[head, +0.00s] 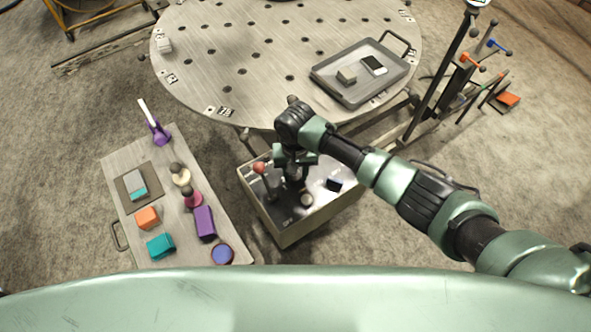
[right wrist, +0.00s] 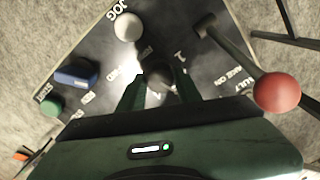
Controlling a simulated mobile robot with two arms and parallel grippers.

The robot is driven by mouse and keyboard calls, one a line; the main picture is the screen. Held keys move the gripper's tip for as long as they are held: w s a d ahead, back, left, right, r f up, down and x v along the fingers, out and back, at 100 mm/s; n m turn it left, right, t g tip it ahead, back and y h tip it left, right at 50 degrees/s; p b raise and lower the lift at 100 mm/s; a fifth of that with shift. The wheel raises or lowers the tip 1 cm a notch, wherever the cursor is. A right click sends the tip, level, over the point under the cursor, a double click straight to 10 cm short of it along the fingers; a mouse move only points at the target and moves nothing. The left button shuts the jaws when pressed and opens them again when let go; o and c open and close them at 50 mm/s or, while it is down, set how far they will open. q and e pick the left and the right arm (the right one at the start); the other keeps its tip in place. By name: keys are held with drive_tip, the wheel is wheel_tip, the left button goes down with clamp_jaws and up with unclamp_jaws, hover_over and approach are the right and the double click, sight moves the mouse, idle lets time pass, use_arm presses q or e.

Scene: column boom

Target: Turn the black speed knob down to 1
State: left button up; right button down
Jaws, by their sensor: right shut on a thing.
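The black speed knob (right wrist: 160,76) sits on the dark panel of the control box (head: 285,235), between the two fingers of my right gripper. My right gripper (right wrist: 160,88) is shut on it from above. In the head view my right gripper (head: 294,180) reaches down over the panel and hides most of the knob. A white numeral, apparently 1, shows just beyond the knob in the right wrist view, with part of the speed lettering to its left. I cannot make out where the knob points. My left gripper is not in view.
Close to the knob are a lever with a red ball (right wrist: 277,92), a white jog button (right wrist: 127,26), a blue switch (right wrist: 77,74) and a green start button (right wrist: 50,105). A side table (head: 115,175) with blocks stands left; a round perforated table (head: 270,50) stands behind.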

drive_tip(key=n+p, duration=0.1)
drive_tip(key=n, duration=0.2)
drive_tip(key=shift+s+n, duration=0.1)
drive_tip(key=shift+n, duration=0.3)
drive_tip(key=n+p, duration=0.1)
drive_tip(key=n, duration=0.2)
drive_tip(key=shift+n, duration=0.3)
drive_tip(key=n+p, duration=0.1)
drive_tip(key=n, duration=0.2)
drive_tip(key=shift+n, duration=2.2)
drive_tip(key=c, duration=1)
unclamp_jaws()
drive_tip(key=shift+o, duration=0.2)
